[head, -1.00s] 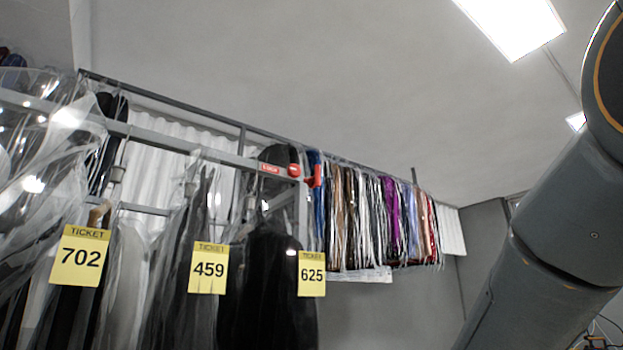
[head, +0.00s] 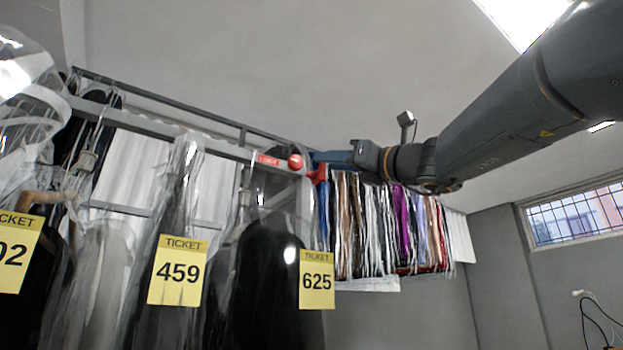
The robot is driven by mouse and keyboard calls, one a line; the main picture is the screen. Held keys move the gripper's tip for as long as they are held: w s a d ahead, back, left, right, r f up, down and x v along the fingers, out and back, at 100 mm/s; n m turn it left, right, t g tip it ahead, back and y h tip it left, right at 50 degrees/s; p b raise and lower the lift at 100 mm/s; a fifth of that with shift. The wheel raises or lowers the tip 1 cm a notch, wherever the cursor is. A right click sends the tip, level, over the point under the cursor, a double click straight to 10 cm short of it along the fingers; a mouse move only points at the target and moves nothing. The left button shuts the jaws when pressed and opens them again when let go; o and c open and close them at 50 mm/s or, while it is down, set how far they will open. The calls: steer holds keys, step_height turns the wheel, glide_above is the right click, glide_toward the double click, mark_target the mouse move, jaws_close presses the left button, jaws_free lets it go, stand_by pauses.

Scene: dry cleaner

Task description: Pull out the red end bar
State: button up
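The red end bar (head: 319,173) is a small red piece at the right end of the grey front rail (head: 160,128), in the head view. A round red knob (head: 295,162) is just left of it on the rail's end. My gripper (head: 318,157) reaches in from the right, with its blue-grey fingers pointing left. Its tips are at or just above the red end bar in the picture. I cannot tell whether they touch it, and the finger gap is not clear.
Bagged garments with yellow tickets 459 (head: 177,271) and 625 (head: 317,280) hang from the front rail. A rack of colourful bagged clothes (head: 385,225) hangs behind my gripper. Free air lies to the right, before the grey wall with a barred window (head: 575,217).

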steer(key=p+x, duration=0.3)
steer(key=x, duration=0.4)
steer(key=shift+a, duration=0.15)
steer(key=shift+w, duration=0.1)
steer(key=shift+f, duration=0.1)
jaws_close()
